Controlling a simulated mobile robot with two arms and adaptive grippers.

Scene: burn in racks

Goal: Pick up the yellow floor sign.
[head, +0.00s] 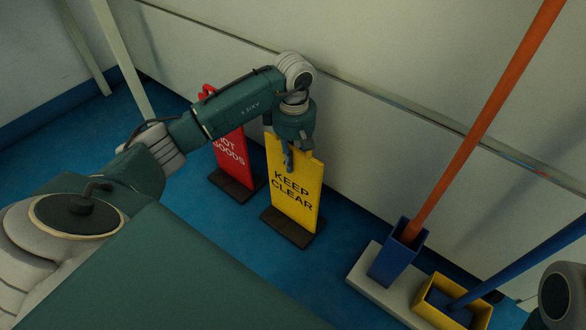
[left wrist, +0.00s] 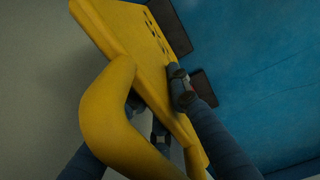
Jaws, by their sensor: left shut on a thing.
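The yellow floor sign (head: 293,195), lettered "KEEP CLEAR", stands upright on a dark base on the blue floor in the head view. I cannot tell any gap under the base. My left gripper (head: 288,160) reaches down from above and is shut on the sign's upper part. In the left wrist view, the yellow sign (left wrist: 135,40) and its curved handle fill the middle. My left gripper's fingers (left wrist: 168,112) lie against the board just below the handle loop, one finger partly hidden behind it. My right gripper does not show.
A red sign (head: 231,158) stands close to the left of the yellow one. A pale wall (head: 390,140) rises behind. At right, a blue holder (head: 390,262) with an orange pole and a yellow holder (head: 475,310) with a blue pole stand on a pale base.

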